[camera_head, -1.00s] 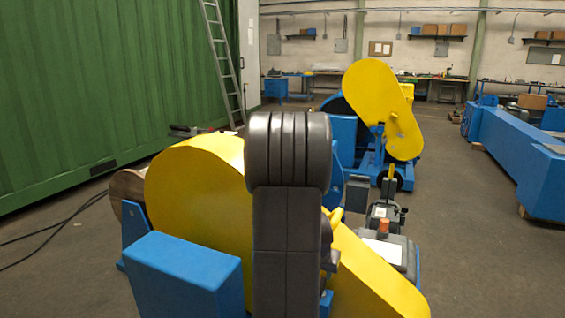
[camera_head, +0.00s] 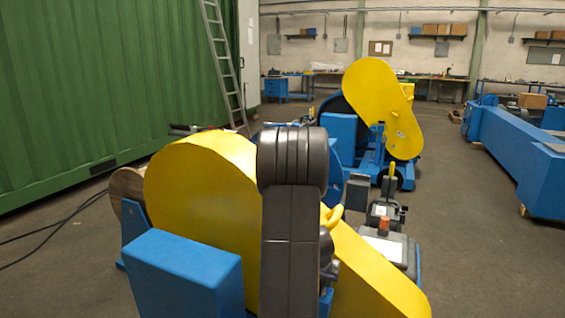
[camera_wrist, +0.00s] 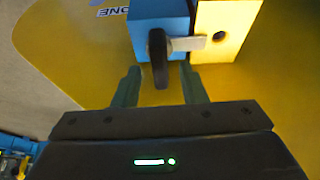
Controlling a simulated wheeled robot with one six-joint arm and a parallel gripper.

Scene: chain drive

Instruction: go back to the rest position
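My gripper (camera_wrist: 160,75) shows in the wrist view with its two green fingers spread apart and nothing held between them. Beyond the fingertips, a black rounded knob or handle (camera_wrist: 158,58) hangs in line with the gap on a short metal piece. That metal piece meets a yellow block (camera_wrist: 225,32) with a dark hole, beside a blue block (camera_wrist: 160,12). I cannot tell how far the knob is from the fingers. In the head view my dark arm stands in front of the yellow chain guard (camera_head: 205,195) and hides the gripper.
A blue box (camera_head: 185,270) sits in front of the guard. A second machine with a yellow cover (camera_head: 375,95) stands behind. A grey unit with an orange knob (camera_head: 385,240) is right of the arm. A green container wall (camera_head: 100,80) bounds the left. Open floor (camera_head: 465,240) lies right.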

